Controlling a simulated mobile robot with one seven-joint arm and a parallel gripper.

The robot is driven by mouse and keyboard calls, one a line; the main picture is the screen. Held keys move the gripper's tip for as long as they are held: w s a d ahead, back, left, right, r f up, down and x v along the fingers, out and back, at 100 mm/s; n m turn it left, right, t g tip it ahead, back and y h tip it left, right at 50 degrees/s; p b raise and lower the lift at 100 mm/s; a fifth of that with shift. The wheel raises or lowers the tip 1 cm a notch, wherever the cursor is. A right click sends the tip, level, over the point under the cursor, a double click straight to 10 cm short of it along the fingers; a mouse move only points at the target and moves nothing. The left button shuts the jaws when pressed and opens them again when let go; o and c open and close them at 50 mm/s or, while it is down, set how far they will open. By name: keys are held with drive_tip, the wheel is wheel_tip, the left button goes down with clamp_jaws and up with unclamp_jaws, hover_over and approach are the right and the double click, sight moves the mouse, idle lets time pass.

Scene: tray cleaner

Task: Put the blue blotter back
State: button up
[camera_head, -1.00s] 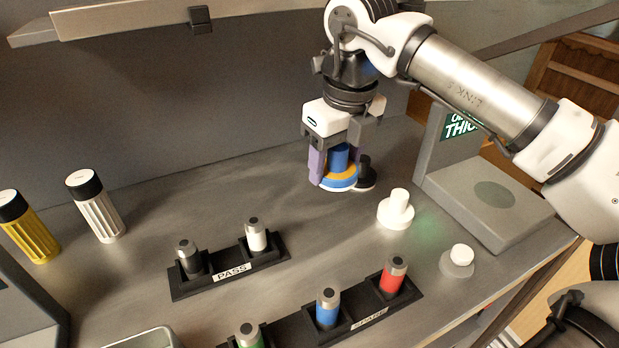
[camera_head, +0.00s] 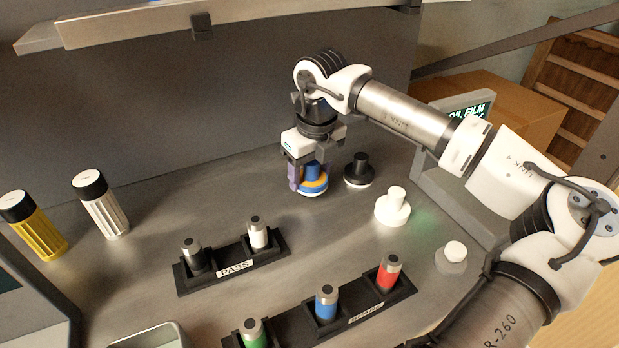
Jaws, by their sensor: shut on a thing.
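My gripper (camera_head: 307,178) points down from above and is shut on the blotter's knob. The fingers hide part of the knob. I cannot tell whether the blotter's base touches the bench or is just above it.
A black blotter (camera_head: 358,171) stands just right of my gripper, and a white one (camera_head: 393,207) is further right and nearer. The PASS rack (camera_head: 232,265) and SPARE rack (camera_head: 366,313) hold coloured cylinders in front. Yellow (camera_head: 36,228) and white (camera_head: 102,207) shakers stand left.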

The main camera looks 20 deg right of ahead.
sight(309, 181)
drive_tip(key=shift+f, duration=0.85)
drive_tip(key=shift+w+a+f+p, duration=0.1)
drive_tip(key=shift+w+f+p, duration=0.1)
drive_tip(key=shift+f+p, duration=0.25)
drive_tip(key=shift+f, duration=0.1)
drive_tip(key=shift+f, duration=0.1)
drive_tip(key=shift+f+b, duration=0.1)
drive_tip(key=shift+b, duration=0.25)
drive_tip(key=o, duration=1.1)
drive_tip(key=r, duration=0.4)
drive_tip(key=s+r, duration=0.1)
drive_tip(key=r, duration=0.7)
drive_tip(key=shift+s+d+r, duration=0.15)
drive_tip(key=shift+d, duration=0.15)
